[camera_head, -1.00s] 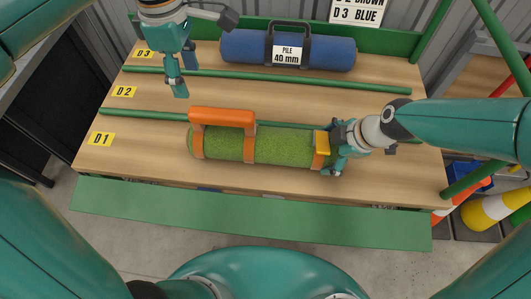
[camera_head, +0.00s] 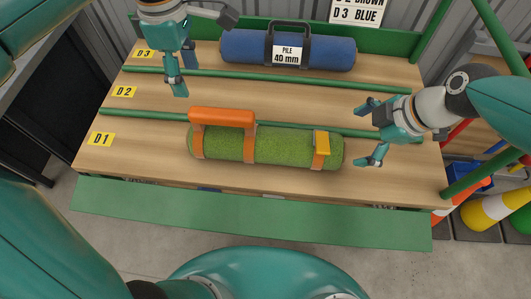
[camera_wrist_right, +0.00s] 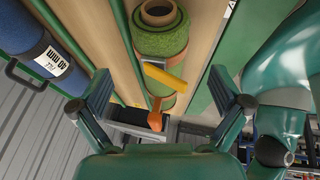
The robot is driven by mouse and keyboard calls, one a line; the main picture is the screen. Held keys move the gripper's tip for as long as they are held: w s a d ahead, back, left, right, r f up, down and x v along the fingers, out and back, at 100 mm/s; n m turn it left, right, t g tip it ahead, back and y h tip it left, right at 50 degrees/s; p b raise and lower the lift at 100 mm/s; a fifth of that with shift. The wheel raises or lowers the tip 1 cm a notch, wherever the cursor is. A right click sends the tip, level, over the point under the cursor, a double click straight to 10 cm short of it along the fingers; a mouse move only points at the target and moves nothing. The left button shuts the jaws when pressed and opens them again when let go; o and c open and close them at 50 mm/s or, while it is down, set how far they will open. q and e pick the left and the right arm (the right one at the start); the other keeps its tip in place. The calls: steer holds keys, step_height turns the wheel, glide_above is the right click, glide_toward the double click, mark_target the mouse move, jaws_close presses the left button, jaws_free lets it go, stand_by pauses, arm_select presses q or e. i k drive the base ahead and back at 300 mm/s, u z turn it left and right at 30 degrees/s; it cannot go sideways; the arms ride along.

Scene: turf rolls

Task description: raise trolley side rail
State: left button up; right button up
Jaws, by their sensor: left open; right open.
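The trolley's green side rail (camera_head: 250,213) shows in the head view as a long flat panel along the front edge, lowered below the bed level. A green turf roll (camera_head: 228,147) with an orange handle and a yellow tab lies on the wooden bed in row D1; it also shows in the right wrist view (camera_wrist_right: 160,42). My right gripper (camera_head: 368,134) is open and empty, just right of the roll's right end and apart from it. My left gripper (camera_head: 182,80) is open and empty above the bed, behind the roll. Neither gripper touches the rail.
A blue roll (camera_head: 240,47) marked "PILE 40 mm" lies at the back in row D3. Green divider bars (camera_head: 270,80) separate the rows on the wooden bed (camera_head: 120,160). A yellow and white object (camera_head: 492,211) and a blue crate (camera_head: 466,176) stand at the right.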

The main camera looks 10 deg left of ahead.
mark_target(301, 221)
steer(key=k, duration=1)
